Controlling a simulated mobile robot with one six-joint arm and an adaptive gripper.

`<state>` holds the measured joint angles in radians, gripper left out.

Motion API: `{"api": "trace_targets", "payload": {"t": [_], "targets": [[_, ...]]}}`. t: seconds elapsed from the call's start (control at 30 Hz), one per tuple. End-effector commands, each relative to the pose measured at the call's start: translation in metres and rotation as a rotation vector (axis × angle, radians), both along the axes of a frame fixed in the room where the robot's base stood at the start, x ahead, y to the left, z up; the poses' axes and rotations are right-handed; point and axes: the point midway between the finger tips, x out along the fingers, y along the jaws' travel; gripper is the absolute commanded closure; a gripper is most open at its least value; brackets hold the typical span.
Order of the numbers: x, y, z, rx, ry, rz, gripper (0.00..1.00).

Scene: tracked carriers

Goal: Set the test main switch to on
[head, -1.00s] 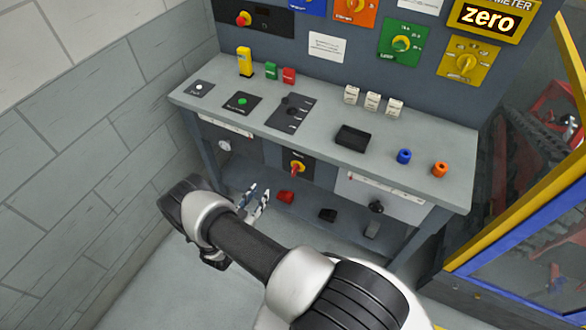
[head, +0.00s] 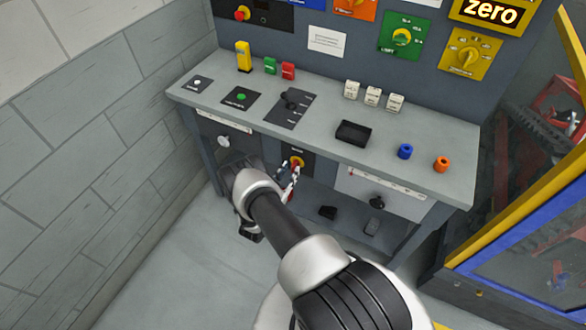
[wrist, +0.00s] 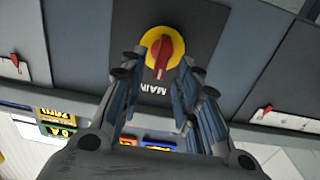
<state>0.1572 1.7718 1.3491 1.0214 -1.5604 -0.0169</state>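The main switch is a red rotary handle (wrist: 164,54) on a yellow round plate (wrist: 150,38), mounted on a dark panel marked "MAIN" in the wrist view. In the head view the switch (head: 297,161) sits on the bench front under the tabletop, partly hidden by my gripper. My gripper (head: 289,182) is in front of it. In the wrist view the open fingers (wrist: 158,72) stand on either side of the red handle's lower part, with gaps visible between pads and handle. I cannot tell how deep the fingertips reach around it.
The bench top (head: 330,110) above carries a black tray (head: 353,133), a blue knob (head: 405,151) and an orange knob (head: 441,164). Drawers flank the switch panel, with handles at left (head: 223,141) and right (head: 377,203). A yellow-framed guard (head: 505,185) stands at right. Floor at left is clear.

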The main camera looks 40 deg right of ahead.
Motion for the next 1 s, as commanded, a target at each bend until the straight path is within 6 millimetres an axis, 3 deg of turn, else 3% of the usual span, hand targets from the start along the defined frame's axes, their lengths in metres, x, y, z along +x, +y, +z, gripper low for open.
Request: {"api": "trace_targets", "payload": {"t": [0.23,0.6,1.0], "targets": [[0.011,-0.028,-0.001,0.0,0.0,-0.002,0.7],[0.013,-0.031,0.0,0.001,0.001,0.001,0.71],[0.013,-0.031,0.0,0.0,0.001,0.0,0.97]]}}
